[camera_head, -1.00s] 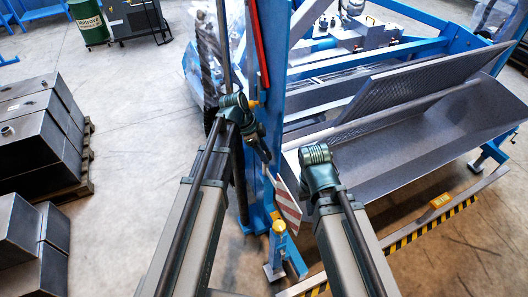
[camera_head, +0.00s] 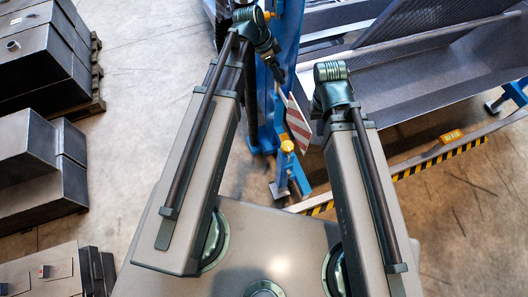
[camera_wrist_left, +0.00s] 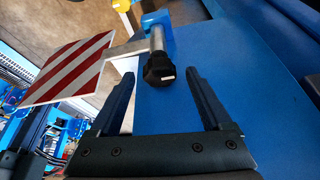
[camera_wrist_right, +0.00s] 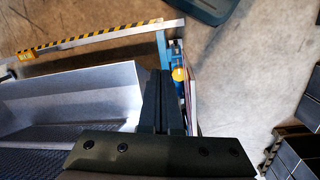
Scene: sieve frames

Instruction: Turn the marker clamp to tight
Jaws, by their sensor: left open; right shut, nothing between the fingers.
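The marker clamp shows in the left wrist view as a blue bracket (camera_wrist_left: 157,20) with a metal screw and a dark knob (camera_wrist_left: 159,69) bearing a small white mark. A red-and-white striped plate (camera_wrist_left: 68,68) is beside it; the plate also shows in the head view (camera_head: 298,124). My left gripper (camera_wrist_left: 161,76) is open, with its fingertips on either side of the knob in the picture; I cannot tell whether they touch it. My right gripper (camera_wrist_right: 159,72) is shut and empty. In the head view my own arm hides it.
A blue post (camera_head: 288,35) rises beside the plate. A yellow knob (camera_head: 287,146) sits on a blue foot below it. A grey metal trough (camera_head: 430,85) and a yellow-black striped rail (camera_head: 440,153) lie at right. Dark metal boxes (camera_head: 40,170) stand at left, with open floor between.

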